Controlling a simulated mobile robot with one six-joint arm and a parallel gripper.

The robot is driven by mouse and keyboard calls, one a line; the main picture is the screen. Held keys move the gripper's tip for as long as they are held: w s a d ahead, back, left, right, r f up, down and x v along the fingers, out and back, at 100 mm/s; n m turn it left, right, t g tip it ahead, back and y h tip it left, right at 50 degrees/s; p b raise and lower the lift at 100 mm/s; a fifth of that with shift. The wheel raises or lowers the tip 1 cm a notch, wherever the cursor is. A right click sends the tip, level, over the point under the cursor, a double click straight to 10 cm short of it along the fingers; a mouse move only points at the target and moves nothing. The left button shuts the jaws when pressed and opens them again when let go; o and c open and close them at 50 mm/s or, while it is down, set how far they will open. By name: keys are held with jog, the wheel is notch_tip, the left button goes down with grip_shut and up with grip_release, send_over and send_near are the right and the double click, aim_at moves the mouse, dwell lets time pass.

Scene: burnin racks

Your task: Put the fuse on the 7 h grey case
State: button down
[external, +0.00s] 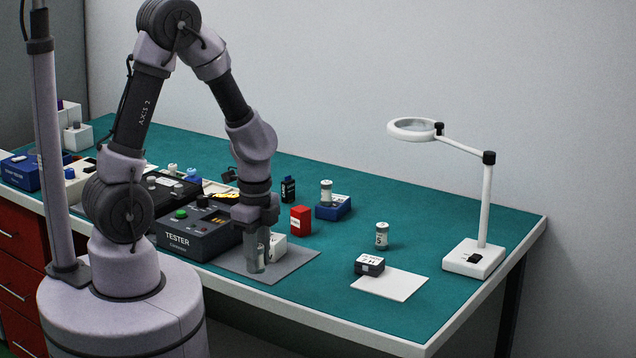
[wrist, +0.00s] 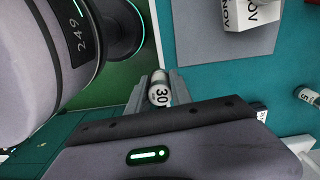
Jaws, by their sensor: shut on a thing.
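My gripper (external: 259,254) points down over the front part of the grey mat, near the table's front edge. It is shut on a pale cylindrical fuse (wrist: 160,90), marked 30 in the wrist view; the finger partly hides it in the external view. The 7 h grey case (external: 369,266) is a small dark box with a white label on top, to the right of my gripper, at the back left edge of a white card. Nothing stands on it. Another fuse (external: 381,236), marked 5, stands upright on the table behind the case.
A white box (external: 273,248) stands on the grey mat (external: 293,264) beside my gripper. The tester (external: 187,248) is to the left. Behind are a red box (external: 301,220) and a blue case (external: 334,211) bearing a fuse. A magnifier lamp (external: 474,258) stands right of the white card (external: 400,286).

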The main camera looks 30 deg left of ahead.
notch_tip(320, 180, up, 2)
jog(key=w+d+p, duration=0.1)
jog(key=d+p, duration=0.1)
jog(key=p, duration=0.1)
jog(key=n+p, duration=0.1)
jog(key=p, duration=0.2)
send_over(370, 259)
notch_tip(370, 259, down, 4)
jog(key=shift+r+b, duration=0.25)
jog(key=shift+b, duration=0.25)
jog(key=shift+r, duration=0.1)
jog(key=shift+s, duration=0.1)
jog(key=c, duration=1.1)
grip_release()
jog(key=shift+c, duration=0.2)
